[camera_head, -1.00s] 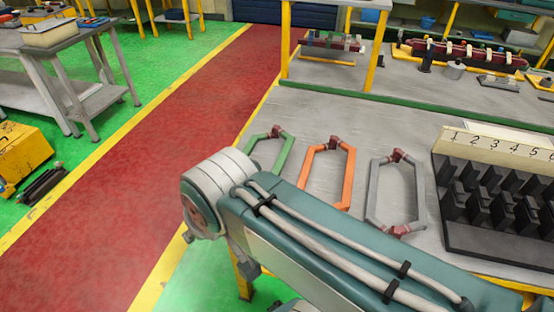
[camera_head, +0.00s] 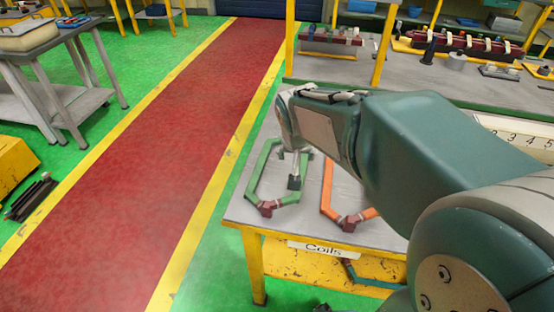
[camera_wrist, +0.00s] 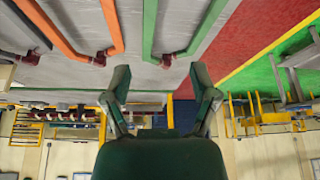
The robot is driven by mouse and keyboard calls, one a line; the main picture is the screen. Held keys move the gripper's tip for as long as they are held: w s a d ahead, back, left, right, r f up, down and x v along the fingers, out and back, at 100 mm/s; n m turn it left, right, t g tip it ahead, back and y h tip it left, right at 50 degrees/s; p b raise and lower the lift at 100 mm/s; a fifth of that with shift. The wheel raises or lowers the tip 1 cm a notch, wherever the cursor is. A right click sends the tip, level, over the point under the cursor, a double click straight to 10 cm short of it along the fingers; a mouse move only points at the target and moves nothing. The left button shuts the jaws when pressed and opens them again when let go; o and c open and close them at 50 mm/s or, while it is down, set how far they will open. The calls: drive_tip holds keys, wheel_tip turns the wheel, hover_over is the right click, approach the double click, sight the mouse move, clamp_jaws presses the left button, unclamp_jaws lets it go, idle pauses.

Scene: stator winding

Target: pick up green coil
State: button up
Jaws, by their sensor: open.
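The green coil (camera_head: 256,176) lies flat at the left end of the grey table, an elongated loop with a dark red end piece facing the front edge. My gripper (camera_head: 295,170) hangs over its right side, partly hidden by my arm; I cannot tell the exact height. In the wrist view, which is upside down, the green coil (camera_wrist: 150,30) shows its two long sides and a red end piece. There my gripper (camera_wrist: 160,75) has its two fingers spread apart with nothing between them.
An orange coil (camera_head: 327,188) lies just right of the green one. A grey coil (camera_wrist: 22,28) lies beyond it in the wrist view. A numbered rack (camera_head: 525,135) is mostly hidden behind my arm. A yellow table leg (camera_head: 252,268) and red walkway (camera_head: 150,190) lie left.

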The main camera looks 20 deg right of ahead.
drive_tip(key=m, duration=0.2)
approach(302, 166)
drive_tip(key=shift+w+g+h, duration=0.3)
drive_tip(key=shift+w+g, duration=0.1)
drive_tip(key=shift+w, duration=0.05)
drive_tip(key=x, duration=0.5)
drive_tip(key=shift+w+a+f, duration=0.1)
drive_tip(key=shift+a+f, duration=0.05)
drive_tip(key=shift+a, duration=0.05)
drive_tip(key=x, duration=0.5)
drive_tip(key=shift+d+f, duration=0.1)
drive_tip(key=shift+f, duration=0.1)
clamp_jaws()
